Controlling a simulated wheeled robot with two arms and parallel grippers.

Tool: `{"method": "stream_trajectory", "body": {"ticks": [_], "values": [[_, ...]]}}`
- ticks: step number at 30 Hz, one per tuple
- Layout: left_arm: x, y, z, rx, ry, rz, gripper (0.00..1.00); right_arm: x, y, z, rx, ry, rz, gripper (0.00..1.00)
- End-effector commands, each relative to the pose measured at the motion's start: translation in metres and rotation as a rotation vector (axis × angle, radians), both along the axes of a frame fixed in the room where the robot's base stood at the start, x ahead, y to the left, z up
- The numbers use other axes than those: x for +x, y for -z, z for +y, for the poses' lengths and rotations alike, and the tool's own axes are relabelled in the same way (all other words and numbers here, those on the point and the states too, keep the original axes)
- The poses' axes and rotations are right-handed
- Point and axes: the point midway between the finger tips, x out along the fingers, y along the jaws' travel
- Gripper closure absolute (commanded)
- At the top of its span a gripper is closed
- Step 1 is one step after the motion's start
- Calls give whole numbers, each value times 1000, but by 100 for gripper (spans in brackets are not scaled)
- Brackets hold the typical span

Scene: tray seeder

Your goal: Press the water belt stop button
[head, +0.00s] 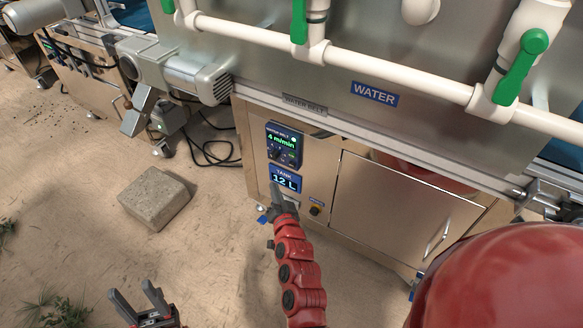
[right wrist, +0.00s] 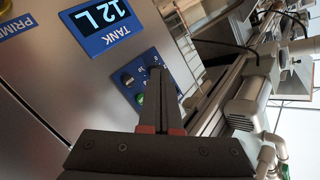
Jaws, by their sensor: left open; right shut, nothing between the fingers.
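The water belt panel (head: 284,145) is a blue plate on the steel cabinet front, with a green "4 m/min" readout and small controls below it. I cannot make out a stop button; the fingers hide part of the panel. My right gripper (head: 275,186) is shut and empty, in front of the tank display's left edge, below the panel in the head view. Its fingertips (right wrist: 158,72) overlap the panel in the wrist view; contact cannot be told. My left gripper (head: 132,298) is open and empty, low over the floor.
The tank display (head: 286,179) reads 12 L and shows in the wrist view (right wrist: 100,27). A dark primer knob (head: 315,211) sits below it. A concrete block (head: 155,198) lies on the floor. White pipes with green valves cross above. A motor (head: 188,75) juts out left.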

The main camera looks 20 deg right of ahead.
Motion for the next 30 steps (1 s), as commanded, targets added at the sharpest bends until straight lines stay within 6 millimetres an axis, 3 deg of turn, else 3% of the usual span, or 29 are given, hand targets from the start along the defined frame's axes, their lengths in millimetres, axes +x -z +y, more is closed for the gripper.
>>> {"method": "stream_trajectory", "body": {"ticks": [1, 9, 18, 30], "values": [[0, 11, 0, 0, 0, 0, 50, 5, 5, -7, -2, 2, -3, 100], [-1, 38, 0, 6, -1, -4, 50, 28, 5, -37, -1, 3, -3, 100], [-4, 44, 0, 27, -2, -20, 50, 43, 2, -54, 1, 0, 1, 100], [-4, 44, 0, 28, -3, -22, 50, 44, 1, -55, 1, -1, 1, 100]]}}
